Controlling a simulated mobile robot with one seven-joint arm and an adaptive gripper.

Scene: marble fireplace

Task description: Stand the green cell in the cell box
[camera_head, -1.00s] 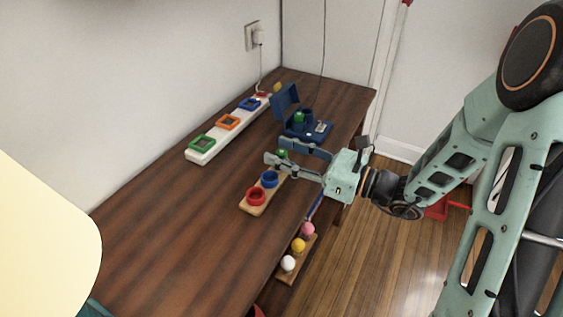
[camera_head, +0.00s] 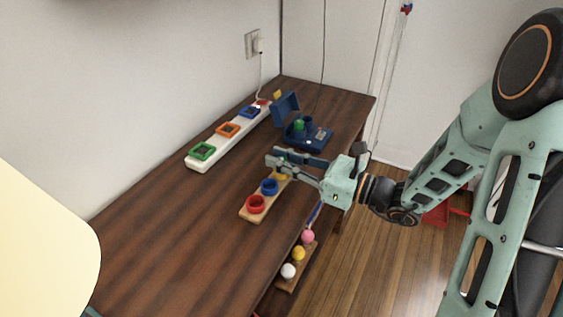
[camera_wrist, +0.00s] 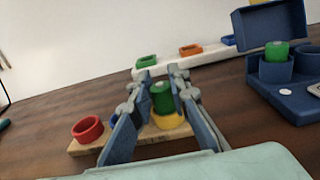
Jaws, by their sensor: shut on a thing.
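A green cell (camera_wrist: 162,98) stands upright between the fingers of my gripper (camera_head: 275,157), which is shut on it. It is at the yellow ring (camera_wrist: 168,121) of a wooden rack (camera_head: 253,213); I cannot tell whether its base is inside the ring or just above it. In the head view the fingers hide this cell. The blue cell box (camera_head: 305,140) stands farther back with its lid (camera_head: 285,105) raised. One of its round cups holds another green cell (camera_wrist: 277,50); the cup beside it (camera_wrist: 306,62) looks empty.
The rack also has a red ring (camera_head: 256,204) and a blue ring (camera_head: 269,187). A white strip (camera_head: 197,167) with green, orange and blue squares lies along the wall. A lower rack (camera_head: 292,279) holds coloured balls. The tabletop left of the rack is clear.

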